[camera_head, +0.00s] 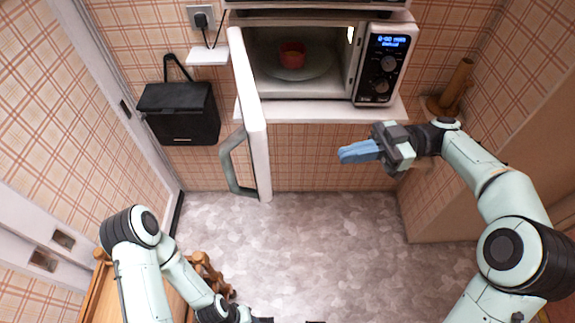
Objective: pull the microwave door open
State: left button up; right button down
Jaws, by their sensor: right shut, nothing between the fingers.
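The microwave (376,65) stands on a white shelf at the top middle, its control panel with a lit blue display on its right. Its white door (250,110) is swung wide open toward me on the left, with a grey-green handle (230,165) on its outer left face.
A brown wooden object (457,85) stands right of the microwave. Wooden furniture (100,290) is at the lower left. The middle floor is clear.

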pick_arm(q)
jog(key=shift+w+r+p, duration=0.3)
jog(key=shift+r+p, duration=0.2)
jog(key=shift+r, duration=0.1)
jog(key=shift+w+r+p, duration=0.3)
jog(key=shift+r+p, duration=0.2)
jog(key=shift+r, duration=0.05)
pick_arm(e)
jog(key=x, duration=1.3)
